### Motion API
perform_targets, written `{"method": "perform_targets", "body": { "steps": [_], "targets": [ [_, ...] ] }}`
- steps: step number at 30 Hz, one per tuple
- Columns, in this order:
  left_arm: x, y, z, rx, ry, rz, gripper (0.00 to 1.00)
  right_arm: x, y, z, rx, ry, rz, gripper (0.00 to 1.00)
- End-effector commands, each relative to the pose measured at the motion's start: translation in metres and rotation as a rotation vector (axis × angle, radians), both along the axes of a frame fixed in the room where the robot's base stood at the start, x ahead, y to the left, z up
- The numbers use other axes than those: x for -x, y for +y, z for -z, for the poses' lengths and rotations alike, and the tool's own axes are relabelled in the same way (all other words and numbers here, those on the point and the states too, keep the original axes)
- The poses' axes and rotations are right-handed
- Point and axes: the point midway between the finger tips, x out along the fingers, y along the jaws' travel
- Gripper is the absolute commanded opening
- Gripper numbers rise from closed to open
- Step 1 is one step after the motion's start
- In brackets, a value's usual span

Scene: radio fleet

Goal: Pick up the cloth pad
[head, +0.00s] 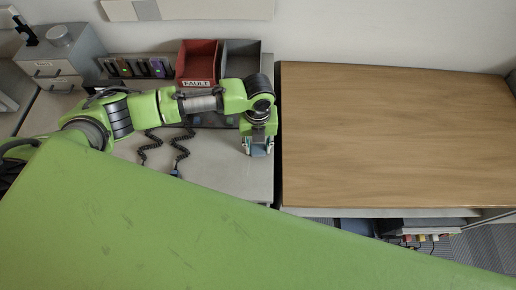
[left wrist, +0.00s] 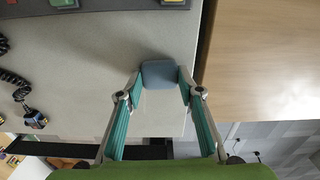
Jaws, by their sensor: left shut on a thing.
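The cloth pad (left wrist: 160,73) is a small blue-grey square with rounded corners, seen in the left wrist view. My left gripper (left wrist: 161,86) has its two teal-lined fingers on either side of the pad and is shut on it. In the head view my left gripper (head: 258,147) points down over the right end of the grey bench, close to its edge. The fingers hide most of the pad there. I cannot tell whether the pad still touches the bench. My right gripper is not in view.
A red bin (head: 197,62) labelled FAULT and a dark grey bin (head: 241,60) stand at the back of the grey bench (head: 225,170). Several radios (head: 140,67) stand left of them. Coiled black cords lie on the bench. A bare wooden table (head: 395,135) is on the right.

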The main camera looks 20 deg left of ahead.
Motion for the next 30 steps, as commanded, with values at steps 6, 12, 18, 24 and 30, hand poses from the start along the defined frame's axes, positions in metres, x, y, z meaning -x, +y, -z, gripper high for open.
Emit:
{"method": "perform_targets", "body": {
  "steps": [6,12,18,24,30],
  "targets": [
    [0.0,0.0,-0.001,0.0,0.0,0.0,0.23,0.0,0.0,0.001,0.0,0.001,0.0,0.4],
    [-0.001,0.0,-0.012,0.001,-0.003,-0.001,0.23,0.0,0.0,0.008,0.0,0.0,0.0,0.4],
    [0.014,0.004,-0.047,0.002,-0.002,0.002,0.23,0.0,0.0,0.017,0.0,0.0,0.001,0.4],
    [0.048,0.013,-0.089,0.0,-0.003,0.002,0.23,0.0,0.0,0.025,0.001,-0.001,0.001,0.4],
    [0.09,0.023,-0.107,0.0,-0.001,0.001,0.23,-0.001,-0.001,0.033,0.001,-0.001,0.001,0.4]
  ]
}}
